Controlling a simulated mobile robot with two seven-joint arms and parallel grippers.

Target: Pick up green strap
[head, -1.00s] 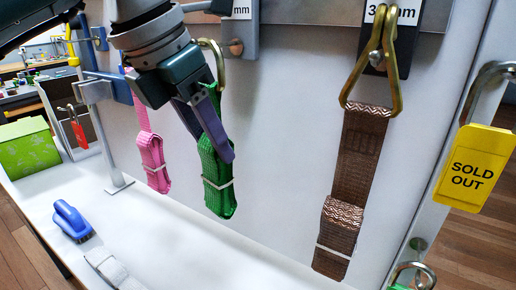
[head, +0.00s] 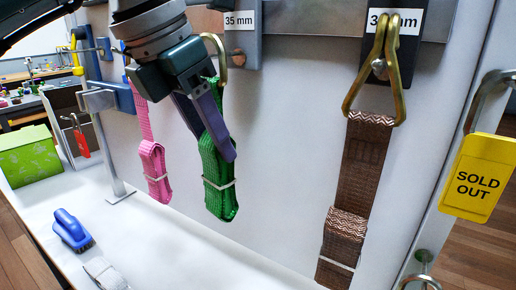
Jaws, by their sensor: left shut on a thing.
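The green strap (head: 217,188) hangs folded in a bundle with a pale band around it, in the middle left of the head view. A brass-coloured hook or ring (head: 219,55) shows above it, below the 35 mm label. My left gripper (head: 228,152) comes down from the upper left and is shut on the green strap at its upper part. The gripper hides part of the strap's upper length, so I cannot tell whether the strap still bears on the hook. My right gripper is not in view.
A pink strap (head: 153,170) hangs close left of the green one. A brown strap (head: 358,185) hangs on the right, near a yellow SOLD OUT tag (head: 478,176). A blue brush (head: 71,228) and a green box (head: 29,157) are on the white shelf (head: 170,255).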

